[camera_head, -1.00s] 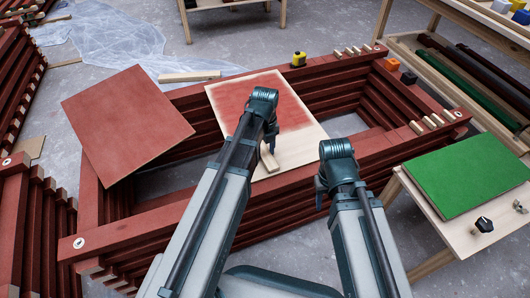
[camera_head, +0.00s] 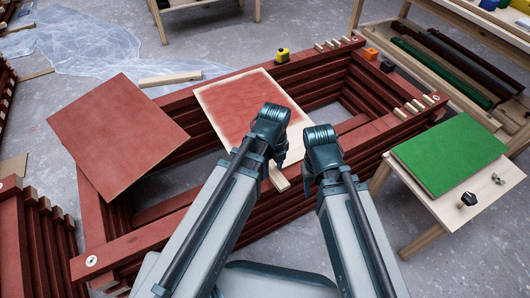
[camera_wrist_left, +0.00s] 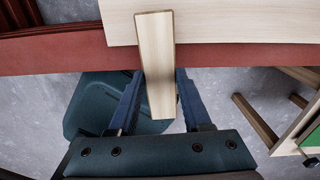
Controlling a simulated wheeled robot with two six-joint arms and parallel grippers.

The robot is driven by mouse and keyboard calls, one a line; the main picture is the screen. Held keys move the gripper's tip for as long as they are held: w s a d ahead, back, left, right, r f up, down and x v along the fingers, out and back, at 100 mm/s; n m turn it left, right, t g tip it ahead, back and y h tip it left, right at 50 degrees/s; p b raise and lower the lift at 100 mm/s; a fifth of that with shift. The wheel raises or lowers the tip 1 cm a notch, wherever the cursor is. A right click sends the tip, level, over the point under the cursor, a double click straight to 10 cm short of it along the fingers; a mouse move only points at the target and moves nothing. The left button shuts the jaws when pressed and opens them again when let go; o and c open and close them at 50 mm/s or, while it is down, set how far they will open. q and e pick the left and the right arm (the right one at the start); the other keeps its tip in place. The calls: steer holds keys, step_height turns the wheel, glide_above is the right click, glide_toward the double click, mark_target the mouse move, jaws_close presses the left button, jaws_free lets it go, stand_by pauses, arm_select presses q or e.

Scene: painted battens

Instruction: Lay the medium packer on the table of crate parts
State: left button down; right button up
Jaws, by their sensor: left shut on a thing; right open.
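A pale wooden packer (camera_wrist_left: 155,65) is held between the fingers of my left gripper (camera_wrist_left: 160,100) in the left wrist view. In the head view its end (camera_head: 279,178) shows below my left gripper (camera_head: 276,163), over the near red rim and the red-and-bare-wood panel's lower edge. Whether it touches them is unclear. My right gripper (camera_head: 309,178) hangs to the right, apart from it; its fingertips are barely visible. A low wooden table (camera_head: 430,215) stands at right, bearing a green panel (camera_head: 448,157) and black knobs (camera_head: 468,198); I cannot tell if this is the table of crate parts.
A stack of red battens (camera_head: 130,243) forms a large open frame. The painted panel (camera_head: 245,105) and a red board (camera_head: 117,135) lie across it. Several small packers (camera_head: 413,106) sit on the right rim. The right table's front corner is bare.

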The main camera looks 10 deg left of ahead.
mark_target(278, 184)
arm_select(q)
steer(key=shift+s+d+r, duration=0.1)
steer(key=shift+s+d, duration=0.3)
steer(key=shift+s, duration=0.35)
steer(key=shift+s+d+r, duration=0.1)
steer(key=shift+s+d, duration=0.25)
steer(key=shift+s, duration=0.4)
steer(key=shift+s+d+r, duration=0.1)
steer(key=shift+s+d, duration=0.3)
steer(key=shift+s, duration=0.35)
arm_select(e)
steer(key=shift+s+d+r, duration=0.25)
steer(key=shift+s+r, duration=0.05)
steer(key=shift+s, duration=0.15)
arm_select(q)
step_height(278, 184, up, 34)
steer(key=p, duration=3.4)
steer(key=shift+f, duration=0.15)
arm_select(e)
step_height(278, 184, up, 34)
steer(key=shift+f, duration=0.15)
